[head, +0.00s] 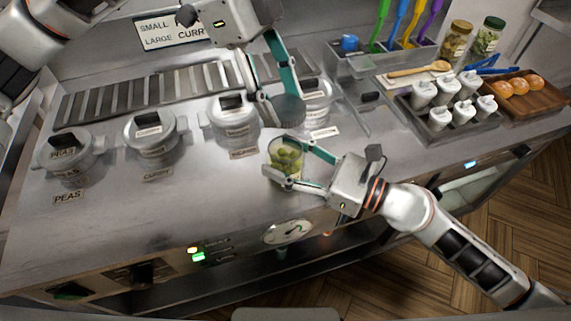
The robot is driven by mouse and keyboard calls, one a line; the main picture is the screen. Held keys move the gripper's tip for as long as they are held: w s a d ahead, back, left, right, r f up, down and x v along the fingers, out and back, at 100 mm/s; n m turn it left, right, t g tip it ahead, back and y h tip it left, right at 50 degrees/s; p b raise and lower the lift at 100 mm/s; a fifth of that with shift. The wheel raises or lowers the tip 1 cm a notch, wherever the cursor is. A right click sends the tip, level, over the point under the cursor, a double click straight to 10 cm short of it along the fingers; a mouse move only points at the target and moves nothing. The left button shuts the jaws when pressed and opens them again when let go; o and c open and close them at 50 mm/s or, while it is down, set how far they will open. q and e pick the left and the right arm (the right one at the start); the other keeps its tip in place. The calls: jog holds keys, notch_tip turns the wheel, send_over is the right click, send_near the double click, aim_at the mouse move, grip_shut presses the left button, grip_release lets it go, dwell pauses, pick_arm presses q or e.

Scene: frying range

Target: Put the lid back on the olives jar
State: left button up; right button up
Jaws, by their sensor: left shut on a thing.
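The olives jar (287,160), clear glass with green olives inside, stands open-topped near the counter's front edge in the head view. My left gripper (283,98) is shut on the grey round lid (289,110), which it holds above and slightly behind the jar, apart from it. My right gripper (288,163) reaches in from the right, low down, with one finger on the far side of the jar and one on the near side. I cannot tell whether both fingers press on the glass.
Several lidded metal pots, such as the peas pot (66,153), line the counter to the left. A tray of white pots (440,132), a wooden board with round buns (547,98) and two spice jars stand at the right. The front-left counter is clear.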

jog(key=shift+c, duration=0.6)
pick_arm(q)
jog(key=shift+f, duration=2.5)
jog(key=shift+f, duration=0.15)
jog(key=shift+f, duration=0.75)
jog(key=shift+f, duration=0.55)
